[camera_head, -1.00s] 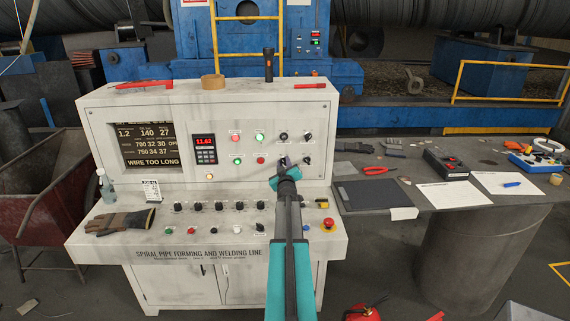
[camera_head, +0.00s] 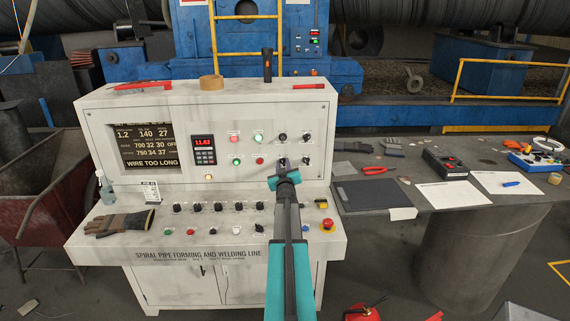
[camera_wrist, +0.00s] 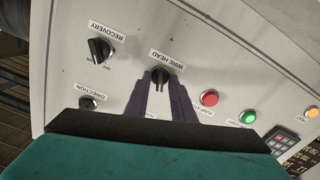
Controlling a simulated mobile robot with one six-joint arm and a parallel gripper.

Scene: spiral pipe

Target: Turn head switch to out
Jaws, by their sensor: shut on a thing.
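The wire head switch (camera_wrist: 160,75) is a black rotary knob on the console's light grey front panel, with a "WIRE HEAD" label beside it in the wrist view. My gripper (camera_wrist: 163,88) has its two dark fingers on either side of the knob, shut on it. The knob's handle lies between the fingers, roughly in line with them. The small position lettering is too blurred to read. In the head view my gripper (camera_head: 282,168) reaches the lower left of the dark knobs on the right of the panel and mostly hides it.
Close by are the recovery knob (camera_wrist: 99,50), the direction knob (camera_wrist: 87,103), a red button (camera_wrist: 209,98) and a green button (camera_wrist: 248,117). A lower row of knobs and a red emergency button (camera_head: 328,224) sit on the console desk. A grey table (camera_head: 430,185) stands at right.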

